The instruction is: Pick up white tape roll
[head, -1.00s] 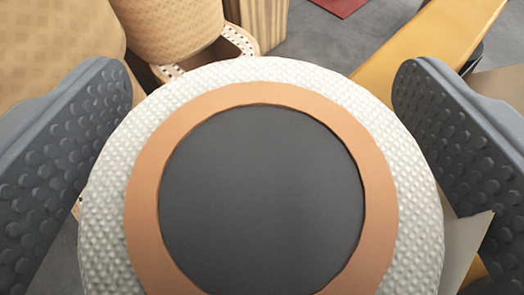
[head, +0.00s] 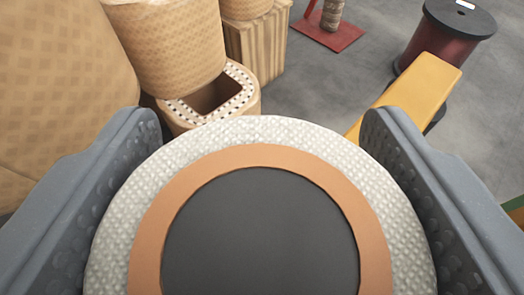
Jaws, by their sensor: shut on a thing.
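The white tape roll (head: 262,131) fills the lower middle of the head view. It has a textured white outer band, an orange-brown core ring (head: 255,155) and a dark grey centre. My gripper (head: 262,170) has one grey, studded finger on each side of the roll. The fingers are shut on the roll's left and right sides. The lower part of the roll is cut off by the picture's edge, and what lies beneath it is hidden.
Tan wrapped coils (head: 165,45) stand at the upper left, beside a wooden block (head: 257,48). A yellow bar (head: 420,85) lies at the right, near a dark red spool (head: 447,35). A red-based stand (head: 328,30) is at the top. Grey floor is open between them.

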